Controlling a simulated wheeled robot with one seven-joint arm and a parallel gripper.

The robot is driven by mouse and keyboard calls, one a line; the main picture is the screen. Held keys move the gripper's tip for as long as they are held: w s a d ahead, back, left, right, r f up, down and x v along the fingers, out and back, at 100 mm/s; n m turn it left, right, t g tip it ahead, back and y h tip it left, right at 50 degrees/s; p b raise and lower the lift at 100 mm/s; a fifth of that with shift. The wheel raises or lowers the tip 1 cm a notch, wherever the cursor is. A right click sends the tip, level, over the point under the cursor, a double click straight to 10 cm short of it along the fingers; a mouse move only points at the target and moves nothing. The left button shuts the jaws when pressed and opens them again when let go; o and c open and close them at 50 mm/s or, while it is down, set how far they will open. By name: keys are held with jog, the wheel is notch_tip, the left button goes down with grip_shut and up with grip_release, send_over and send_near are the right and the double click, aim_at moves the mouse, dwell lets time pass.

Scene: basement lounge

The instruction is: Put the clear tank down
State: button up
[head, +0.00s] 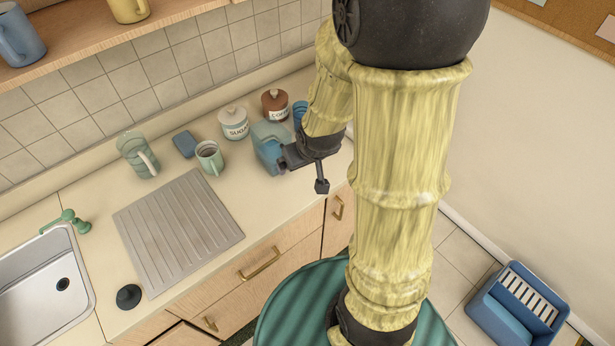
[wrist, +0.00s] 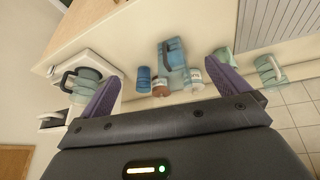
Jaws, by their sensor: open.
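The clear tank, a bluish see-through container with a handle (head: 268,143), stands on the counter at the right, in front of the sugar and coffee canisters. It also shows in the wrist view (wrist: 172,52), upper middle, beyond and between my fingers. My gripper (head: 302,168) is just right of the tank in the head view, its dark fingers spread. In the wrist view the purple fingers (wrist: 163,78) are wide apart with nothing held between them. One finger overlaps the tank's edge in the head view; I cannot tell whether they touch.
The sugar canister (head: 233,122), coffee canister (head: 275,104) and blue cup (head: 300,113) stand close behind the tank. The counter (head: 262,210) in front is clear, beside a drainboard (head: 180,230).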

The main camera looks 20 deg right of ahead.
jog(key=s+a+r+m+g, duration=0.1)
jog(key=s+a+r+g, duration=0.1)
jog(key=s, duration=0.5)
jog(key=shift+s+a+r+g, duration=0.25)
jog(key=shift+s+r+g, duration=0.1)
jog(key=shift+r, duration=0.2)
jog(key=b+x, duration=0.2)
jog(key=b, duration=0.1)
jog(key=shift+s+f, duration=0.2)
jog(key=shift+f, duration=0.25)
